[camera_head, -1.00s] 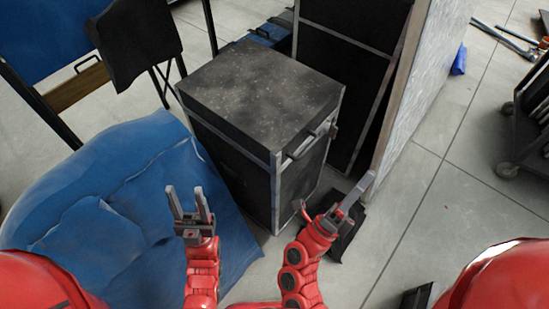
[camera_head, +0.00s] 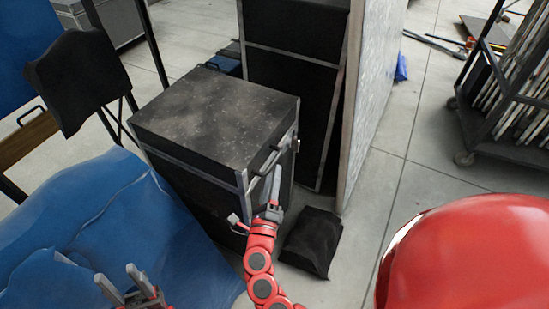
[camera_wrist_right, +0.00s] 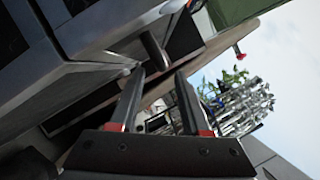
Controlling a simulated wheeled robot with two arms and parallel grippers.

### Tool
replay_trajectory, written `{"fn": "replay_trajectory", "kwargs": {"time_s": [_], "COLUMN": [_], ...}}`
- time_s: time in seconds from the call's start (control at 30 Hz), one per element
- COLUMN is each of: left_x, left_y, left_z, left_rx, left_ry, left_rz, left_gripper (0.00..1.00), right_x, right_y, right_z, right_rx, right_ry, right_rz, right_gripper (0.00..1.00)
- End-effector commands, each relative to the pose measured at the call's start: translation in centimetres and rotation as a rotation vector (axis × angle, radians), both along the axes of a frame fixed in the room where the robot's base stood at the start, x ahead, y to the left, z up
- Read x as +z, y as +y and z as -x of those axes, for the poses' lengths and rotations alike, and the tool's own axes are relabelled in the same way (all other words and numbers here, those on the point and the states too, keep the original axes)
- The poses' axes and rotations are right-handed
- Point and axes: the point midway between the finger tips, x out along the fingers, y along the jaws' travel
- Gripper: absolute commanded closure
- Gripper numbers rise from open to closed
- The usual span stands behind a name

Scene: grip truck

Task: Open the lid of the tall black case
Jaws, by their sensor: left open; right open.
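The tall black case (camera_head: 190,185) stands upright on the floor, with grey metal edges and a speckled, dusty black lid (camera_head: 215,112). The lid lies shut. A dark bar handle (camera_head: 265,160) sits on its right-hand side, just under the lid. My right gripper (camera_head: 256,196) is open at that side, close to the handle and below it. In the right wrist view, a dark bar (camera_wrist_right: 153,50) shows just beyond and between the open fingertips (camera_wrist_right: 158,73), apart from them. My left gripper (camera_head: 116,275) is open and empty, low over the blue cloth, away from the case.
A blue cloth heap (camera_head: 75,215) lies left of the case. A taller black case (camera_head: 292,75) and a pale panel (camera_head: 370,90) stand behind it. A black bag-like item (camera_head: 312,242) lies on the floor at right. A cart (camera_head: 500,130) stands far right, with clear floor before it.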

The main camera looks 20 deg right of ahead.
Motion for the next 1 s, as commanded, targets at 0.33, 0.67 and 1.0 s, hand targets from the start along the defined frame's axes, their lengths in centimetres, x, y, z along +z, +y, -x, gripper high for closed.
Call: {"fn": "replay_trajectory", "kwargs": {"time_s": [0.33,0.67,1.0], "left_x": [0.5,0.5,0.5], "left_y": [0.0,0.0,0.0], "left_z": [0.0,0.0,0.0], "left_rx": [0.000,0.000,0.000], "left_ry": [0.000,0.000,0.000], "left_rz": [0.000,0.000,0.000], "left_gripper": [0.50,0.50,0.50], "right_x": [1.1,1.2,1.2], "right_y": [-2.8,-3.0,-3.0], "right_z": [-4.3,-4.6,-4.6], "right_rx": [-0.001,-0.001,-0.001], "right_ry": [0.000,0.000,0.000], "right_rz": [0.002,0.001,0.001], "right_gripper": [0.53,0.53,1.00]}}
